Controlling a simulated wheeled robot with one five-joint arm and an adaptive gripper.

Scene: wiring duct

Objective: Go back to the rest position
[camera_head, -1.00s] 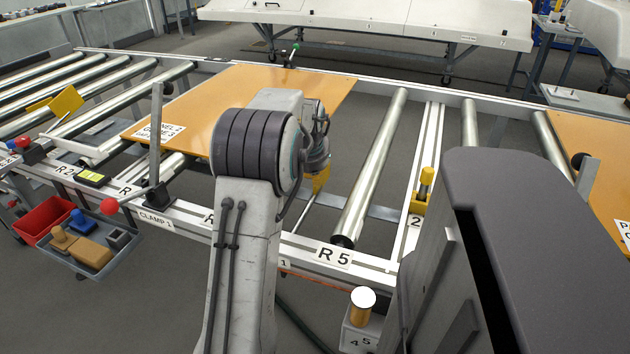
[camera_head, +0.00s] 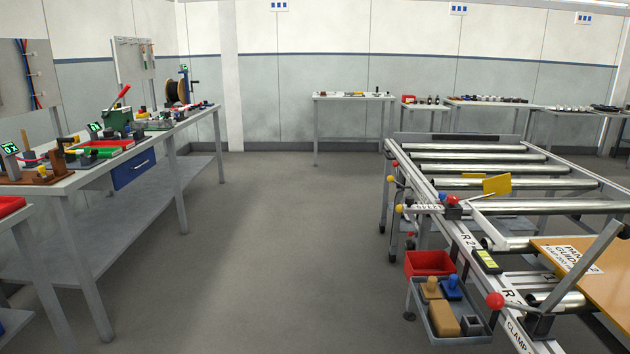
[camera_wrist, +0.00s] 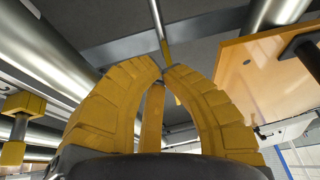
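My gripper (camera_wrist: 162,70) shows in the wrist view as thick yellow fingers whose tips come together at the middle. A narrow yellow bar (camera_wrist: 152,118) shows between and behind them; I cannot tell if it is part of the gripper. No held object is visible at the tips. Above the tips, a thin metal rod with a yellow end (camera_wrist: 167,50) is in line with them; the gap between cannot be judged. The gripper and arm are not in the head view.
The roller table (camera_head: 470,235) stands at the right, with an orange panel (camera_head: 603,268), a red-knobbed clamp (camera_head: 540,315) and a grey tray (camera_head: 463,335) at its side. A workbench (camera_head: 160,150) stands at the left. The floor between (camera_head: 270,240) is clear.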

